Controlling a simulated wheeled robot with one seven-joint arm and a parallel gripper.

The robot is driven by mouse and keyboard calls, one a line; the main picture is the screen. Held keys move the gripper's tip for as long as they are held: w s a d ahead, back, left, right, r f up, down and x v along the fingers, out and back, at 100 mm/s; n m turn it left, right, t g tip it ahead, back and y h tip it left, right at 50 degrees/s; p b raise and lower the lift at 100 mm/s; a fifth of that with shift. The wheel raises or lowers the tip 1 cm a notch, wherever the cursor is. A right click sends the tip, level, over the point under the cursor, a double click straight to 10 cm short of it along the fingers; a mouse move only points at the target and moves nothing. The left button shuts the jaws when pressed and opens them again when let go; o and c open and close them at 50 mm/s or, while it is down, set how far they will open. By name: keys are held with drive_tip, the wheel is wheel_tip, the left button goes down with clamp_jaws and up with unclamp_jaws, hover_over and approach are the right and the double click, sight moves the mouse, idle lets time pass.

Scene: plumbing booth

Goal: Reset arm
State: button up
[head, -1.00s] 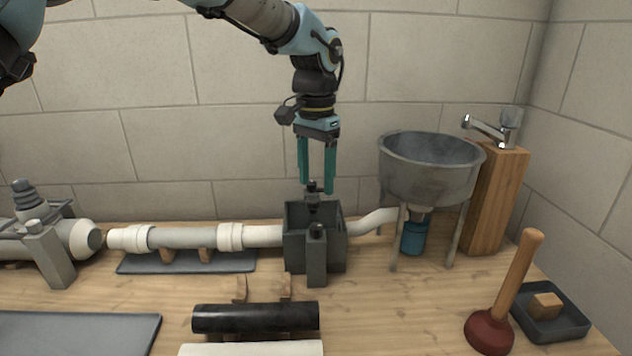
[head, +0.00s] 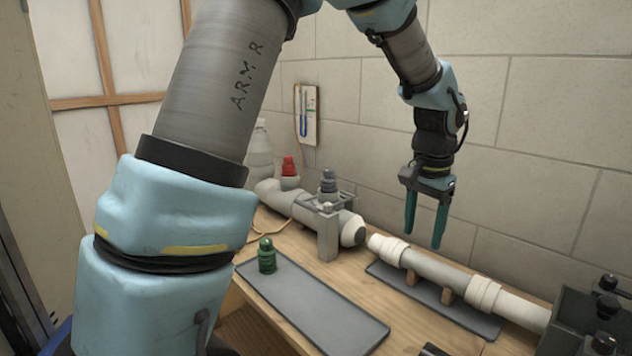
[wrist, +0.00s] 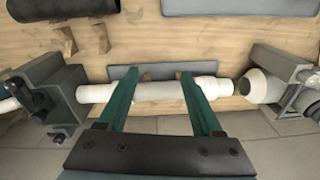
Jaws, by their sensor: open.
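My gripper (head: 424,221) hangs from my arm with its two green fingers apart and nothing between them. In the head view it is in the air above the white and grey pipe (head: 440,270), close to the wall. In the wrist view my gripper (wrist: 162,92) shows its fingers spread, with the same pipe (wrist: 158,92) seen beyond them. The pipe rests on small wooden supports over a dark grey mat (head: 420,292).
A grey clamp (head: 328,232) holds a pipe section left of a gap. A green fitting (head: 267,256) stands on a grey tray (head: 325,310). A dark box-shaped clamp (head: 585,325) is at the right. A red-topped fitting (head: 289,167) and white bottle (head: 259,150) stand farther back.

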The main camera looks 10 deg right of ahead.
drive_tip(key=w+a+f+n, duration=0.1)
drive_tip(key=w+a+n, duration=0.3)
drive_tip(key=a, duration=0.9)
drive_tip(key=s+a+f+n, duration=0.1)
drive_tip(key=s+a+n, duration=0.1)
drive_tip(key=a, duration=0.8)
drive_tip(key=s+a+f+n+t, duration=0.1)
drive_tip(key=a+n, duration=0.4)
drive_tip(key=a, duration=0.6)
drive_tip(key=shift+s+a+f, duration=0.15)
drive_tip(key=shift+s+f, duration=0.5)
drive_tip(key=shift+s, duration=0.6)
